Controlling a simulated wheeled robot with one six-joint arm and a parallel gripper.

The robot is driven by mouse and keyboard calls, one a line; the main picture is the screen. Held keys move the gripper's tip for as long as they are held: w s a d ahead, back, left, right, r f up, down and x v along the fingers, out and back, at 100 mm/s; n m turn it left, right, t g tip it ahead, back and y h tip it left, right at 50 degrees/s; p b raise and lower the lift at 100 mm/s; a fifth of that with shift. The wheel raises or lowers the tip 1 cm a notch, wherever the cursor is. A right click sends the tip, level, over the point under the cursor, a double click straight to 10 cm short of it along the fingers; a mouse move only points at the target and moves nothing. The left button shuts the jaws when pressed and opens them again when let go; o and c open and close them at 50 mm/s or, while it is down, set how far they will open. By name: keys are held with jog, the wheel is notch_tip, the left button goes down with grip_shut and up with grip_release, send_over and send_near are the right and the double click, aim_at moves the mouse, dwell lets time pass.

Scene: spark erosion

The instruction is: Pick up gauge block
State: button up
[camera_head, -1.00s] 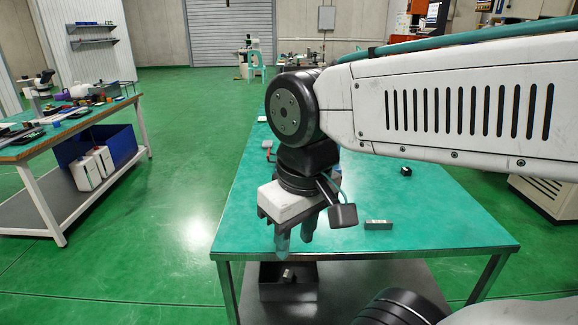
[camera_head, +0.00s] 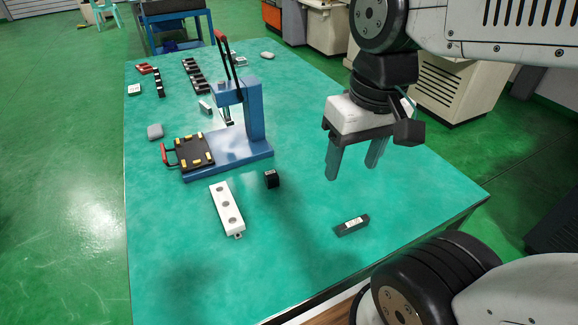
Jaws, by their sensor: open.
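The gauge block (camera_head: 352,226) looks like a small dark grey bar with a pale label on top. It lies flat on the green table (camera_head: 290,270) near its front right edge. My gripper (camera_head: 352,172) hangs above the table with its two grey fingers pointing down. The fingers are apart and nothing is between them. In the picture the fingertips are above the block and apart from it; the exact height is hard to tell.
A blue press (camera_head: 252,115) with a red lever stands mid-table, a black plate (camera_head: 193,151) on its base. The front left of the table is clear.

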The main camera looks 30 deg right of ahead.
jog(key=w+a+f+m+g+y, duration=0.15)
jog(key=w+f+m+y, duration=0.3)
jog(key=w, duration=0.45)
jog(key=w+f+m+g+y, duration=0.25)
jog(key=w+f+m, duration=0.25)
jog(key=w, duration=0.4)
jog(key=m+t+y, duration=0.4)
jog(key=m+y, duration=0.2)
jog(key=m, duration=0.3)
send_near(266, 180)
jog(key=shift+w+a+f+n, duration=0.2)
jog(key=shift+a+f, duration=0.15)
jog(key=shift+a, duration=0.15)
jog(key=shift+w+a+f+n, duration=0.1)
jog(key=shift+w+a+f, duration=0.15)
jog(key=shift+a, duration=0.25)
jog(key=shift+a+f, duration=0.2)
jog(key=shift+f, duration=0.1)
jog(key=x, duration=0.7)
jog(key=shift+s+a+r, duration=0.1)
jog(key=shift+s+a, duration=0.05)
jog(key=shift+s, duration=0.05)
jog(key=shift+c, duration=0.4)
grip_shut()
